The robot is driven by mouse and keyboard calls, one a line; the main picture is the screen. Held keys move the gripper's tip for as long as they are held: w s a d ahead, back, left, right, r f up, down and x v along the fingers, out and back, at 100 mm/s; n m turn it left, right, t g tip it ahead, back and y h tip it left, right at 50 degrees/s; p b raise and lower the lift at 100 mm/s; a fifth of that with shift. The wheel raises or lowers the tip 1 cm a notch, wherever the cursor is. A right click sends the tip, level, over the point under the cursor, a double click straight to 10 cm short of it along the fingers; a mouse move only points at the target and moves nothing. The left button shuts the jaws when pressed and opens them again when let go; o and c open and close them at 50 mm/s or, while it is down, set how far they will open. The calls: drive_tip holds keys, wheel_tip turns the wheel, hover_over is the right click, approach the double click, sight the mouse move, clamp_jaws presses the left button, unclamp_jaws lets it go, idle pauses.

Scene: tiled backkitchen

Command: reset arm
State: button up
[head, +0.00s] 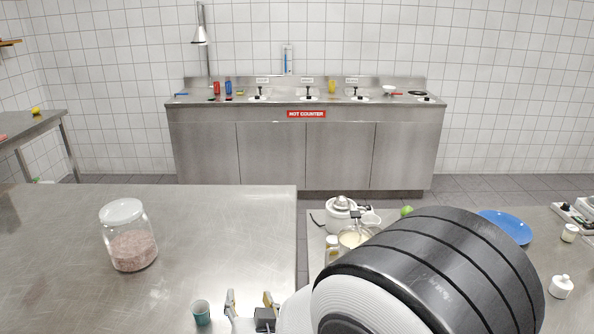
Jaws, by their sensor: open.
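My gripper (250,302) shows at the bottom of the head view, left of centre. Its two fingers stand apart, with nothing seen between them. A teal cup (201,312) stands on the steel table just left of the fingers, apart from them. My own arm fills the lower right and hides part of the worktop behind it.
A glass jar (133,238) with a white lid stands on the left steel table (230,225). On the right worktop are a white juicer (341,214), a blue plate (507,226) and a small white pot (561,287). A steel counter (305,150) stands at the back wall.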

drive_tip(key=s+d+r+g, duration=0.1)
drive_tip(key=s+d+r, duration=0.1)
drive_tip(key=d+r, duration=0.4)
drive_tip(key=s+d+r+g, duration=0.2)
drive_tip(key=s+d+r, duration=0.1)
drive_tip(key=d+r, duration=0.3)
drive_tip(key=s+d+f+g+h, duration=0.1)
drive_tip(key=s+d+g+h, duration=0.1)
drive_tip(key=s+d, duration=0.5)
drive_tip(key=s+d+f+g+h, duration=0.1)
drive_tip(key=s+d+g+h, duration=0.1)
drive_tip(key=s+d, duration=0.5)
drive_tip(key=s, duration=0.6)
drive_tip(key=shift+s+d+f+g, duration=0.15)
drive_tip(key=shift+d+f+g, duration=0.25)
